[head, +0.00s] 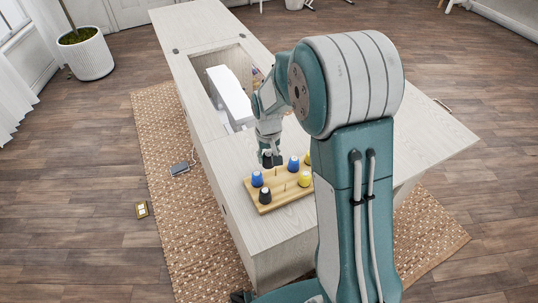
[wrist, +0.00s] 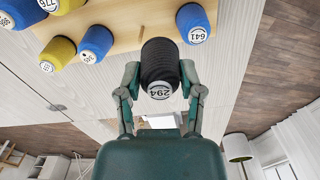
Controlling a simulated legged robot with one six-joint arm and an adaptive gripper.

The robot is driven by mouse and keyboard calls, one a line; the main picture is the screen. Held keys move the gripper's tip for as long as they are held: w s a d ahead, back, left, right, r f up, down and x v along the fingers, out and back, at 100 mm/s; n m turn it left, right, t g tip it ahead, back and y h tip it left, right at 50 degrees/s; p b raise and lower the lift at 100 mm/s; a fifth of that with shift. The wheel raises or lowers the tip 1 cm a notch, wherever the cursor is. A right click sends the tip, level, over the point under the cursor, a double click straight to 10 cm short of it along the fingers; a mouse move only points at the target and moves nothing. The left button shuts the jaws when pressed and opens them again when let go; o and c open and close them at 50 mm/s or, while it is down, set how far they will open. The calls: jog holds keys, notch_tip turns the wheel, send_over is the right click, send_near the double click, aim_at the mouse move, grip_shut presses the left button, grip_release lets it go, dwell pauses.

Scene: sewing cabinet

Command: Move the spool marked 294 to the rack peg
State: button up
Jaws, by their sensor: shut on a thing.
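The black spool marked 294 (wrist: 160,68) is between the two fingers of my gripper (wrist: 159,80) in the wrist view, with its numbered white end facing the camera. My gripper is shut on it. In the head view my gripper (head: 268,156) is at the far edge of the wooden rack (head: 282,198), with the dark spool partly hidden by the fingers. The rack also shows in the wrist view (wrist: 125,38). Thin bare pegs (head: 285,187) stand among its spools. I cannot tell whether the held spool touches the rack.
A white sewing machine (head: 230,95) sits in the cabinet's recess. The tabletop (head: 235,150) left of the rack is clear.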

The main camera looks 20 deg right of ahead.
jog(key=shift+d, duration=1.2)
jog(key=shift+d, duration=0.55)
jog(key=shift+a, duration=0.1)
jog(key=shift+a, duration=0.6)
jog(key=shift+d, duration=0.15)
jog(key=shift+f, duration=2.35)
